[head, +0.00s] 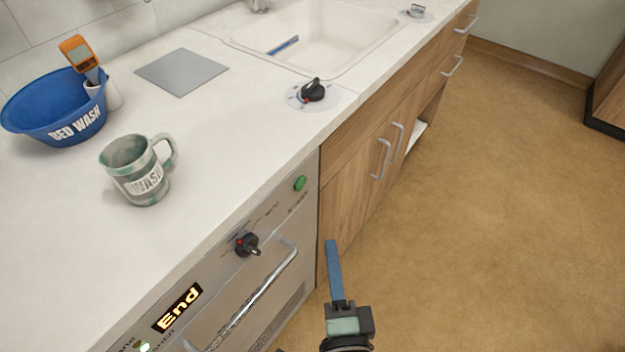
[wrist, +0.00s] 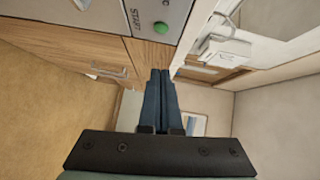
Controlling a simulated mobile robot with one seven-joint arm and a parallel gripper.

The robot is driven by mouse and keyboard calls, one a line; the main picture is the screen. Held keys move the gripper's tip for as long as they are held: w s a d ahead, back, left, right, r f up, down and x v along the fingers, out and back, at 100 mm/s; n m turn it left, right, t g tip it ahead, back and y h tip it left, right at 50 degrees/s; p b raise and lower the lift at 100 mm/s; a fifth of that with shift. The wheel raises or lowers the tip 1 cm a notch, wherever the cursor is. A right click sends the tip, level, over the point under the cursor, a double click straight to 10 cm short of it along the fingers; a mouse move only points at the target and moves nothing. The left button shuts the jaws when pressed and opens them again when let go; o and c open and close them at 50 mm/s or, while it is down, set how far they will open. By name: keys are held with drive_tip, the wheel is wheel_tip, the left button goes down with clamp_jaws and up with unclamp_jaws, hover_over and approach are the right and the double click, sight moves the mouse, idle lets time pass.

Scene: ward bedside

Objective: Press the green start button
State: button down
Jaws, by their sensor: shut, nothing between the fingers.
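The green start button (head: 300,183) is a round button at the upper right of the appliance's front panel (head: 215,275), just below the counter edge. In the wrist view the green button (wrist: 161,28) sits beside the word START, above and ahead of my fingertips. My gripper (head: 332,243) is shut and empty, with blue fingers together. In the head view it is below and right of the button, in front of the wooden cabinet and apart from the button. The wrist view also shows the closed fingers (wrist: 160,73). Nothing hides the button.
The panel has a black knob (head: 246,244), a handle (head: 250,300) and a lit display (head: 178,307) reading "End". On the counter (head: 225,120) are a mug (head: 140,170), a blue basin (head: 50,110) and another knob (head: 313,91). The floor (head: 470,210) at right is clear.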

idle(0.3)
drive_tip(key=p, duration=0.2)
approach(306, 180)
drive_tip(key=w+d, duration=0.3)
drive_tip(key=shift+w+a+f+p, duration=0.1)
drive_tip(key=shift+w+a+p, duration=0.25)
drive_tip(key=shift+w+a, duration=0.4)
drive_tip(key=shift+w+a+p, duration=0.35)
drive_tip(key=shift+w+a, duration=0.05)
drive_tip(key=shift+a, duration=0.55)
